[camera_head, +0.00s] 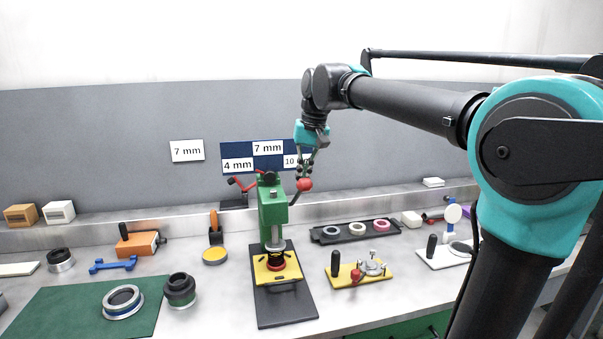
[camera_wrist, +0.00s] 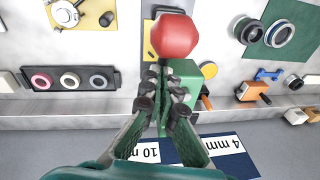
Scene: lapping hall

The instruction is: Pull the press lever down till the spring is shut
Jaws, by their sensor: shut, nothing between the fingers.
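The green press (camera_head: 272,212) stands on a dark base plate (camera_head: 285,312) in the middle of the bench. Its dark lever rises to the right and ends in a red knob (camera_head: 304,184). My gripper (camera_head: 305,173) is right above the knob, pointing down, with its fingers shut and empty. In the wrist view the red knob (camera_wrist: 174,36) lies just beyond the closed fingertips (camera_wrist: 163,72); I cannot tell if they touch. The green press head (camera_wrist: 186,78) shows partly behind the fingers. A red ring (camera_head: 275,264) sits under the press on a yellow plate. The spring is not clearly visible.
A black tray with several rings (camera_head: 355,230) and a yellow fixture plate with a black handle (camera_head: 360,272) stand right of the press. A green mat (camera_head: 60,310) and a dark ring stack (camera_head: 180,290) lie left. Size signs (camera_head: 268,148) hang behind.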

